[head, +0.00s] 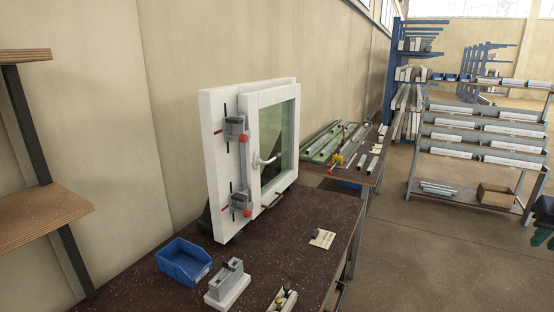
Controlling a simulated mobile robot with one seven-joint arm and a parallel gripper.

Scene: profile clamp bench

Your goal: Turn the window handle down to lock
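A white window unit (250,101) stands upright on the dark workbench (285,245), near the wall. Its glazed sash (283,140) is on the right side of the white frame. The window handle (266,160) is white and sits on the sash's left stile. Its grip points sideways to the right, roughly level, over the glass edge. Two grey clamps with red knobs (249,115) are mounted on the frame's left part, one above the other, joined by a grey bar. My gripper is not in view.
A blue bin (184,261), a grey block on a white base (228,284) and a paper note (322,239) lie on the bench in front of the window. Wooden shelves (40,215) stand at left. Open floor (400,250) lies at right.

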